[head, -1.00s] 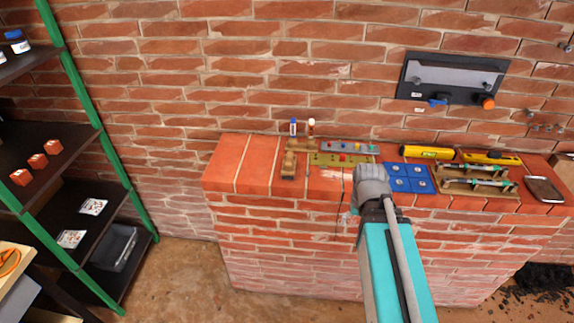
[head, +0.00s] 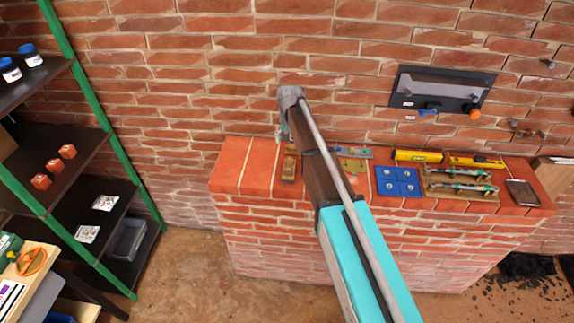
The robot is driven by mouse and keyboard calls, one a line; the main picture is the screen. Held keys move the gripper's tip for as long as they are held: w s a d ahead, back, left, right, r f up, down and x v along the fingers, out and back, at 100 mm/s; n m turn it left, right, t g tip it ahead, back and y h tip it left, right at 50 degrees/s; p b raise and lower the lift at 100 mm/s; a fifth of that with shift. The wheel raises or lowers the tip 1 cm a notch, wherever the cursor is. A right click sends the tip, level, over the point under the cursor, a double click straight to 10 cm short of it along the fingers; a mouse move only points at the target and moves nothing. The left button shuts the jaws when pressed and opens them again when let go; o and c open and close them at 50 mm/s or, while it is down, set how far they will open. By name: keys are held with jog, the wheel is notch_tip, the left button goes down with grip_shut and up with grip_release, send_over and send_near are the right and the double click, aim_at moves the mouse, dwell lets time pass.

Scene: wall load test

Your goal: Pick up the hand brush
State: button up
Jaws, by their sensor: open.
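The likely hand brush (head: 289,168) is a small brown wooden thing lying near the left end of the brick ledge (head: 232,166). Its bristles cannot be made out at this size. My arm reaches up across the ledge and bends down at a grey joint in front of the wall. My gripper (head: 283,134) hangs below that joint, just above and behind the brown thing in the picture. It is small and partly hidden by my arm, and it is open and apart from the brush.
A dark panel (head: 441,90) is on the wall. A shelf with green posts (head: 119,157) stands at left. The ledge's left end is clear.

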aim_at(289, 163)
jog(key=shift+w+a+f, duration=0.1)
jog(key=shift+a, duration=0.05)
dwell(0.3)
notch_tip(289, 163, down, 8)
jog(key=b, duration=0.8)
jog(key=shift+f+b, duration=0.2)
jog(key=shift+b, duration=0.2)
jog(key=shift+f+b, duration=2.6)
jog(key=c, duration=1.2)
jog(key=shift+r, duration=0.25)
